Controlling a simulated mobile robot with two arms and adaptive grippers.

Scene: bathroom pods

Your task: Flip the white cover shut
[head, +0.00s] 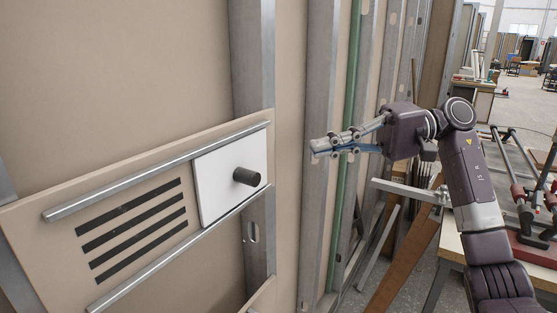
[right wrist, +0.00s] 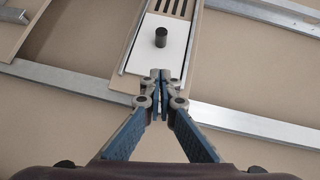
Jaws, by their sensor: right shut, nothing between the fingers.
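The white cover (head: 214,187) is a flat square panel between two metal rails, at the right end of a beige board. A black cylindrical knob (head: 247,177) sticks out of it. Several dark slots (head: 132,228) lie uncovered to the left of the cover. My right gripper (head: 318,149) is shut and empty, in the air to the right of the cover and apart from it in the head view. In the right wrist view the fingertips (right wrist: 160,76) point towards the cover (right wrist: 152,58) and its knob (right wrist: 161,37). My left gripper is not in view.
The upper rail (head: 150,172) and lower rail (head: 170,255) run along the board. Metal wall studs (head: 254,60) and a green pipe (head: 350,110) stand behind. A workbench with clamps (head: 530,190) is at the right, near my right arm. The space before the slots is clear.

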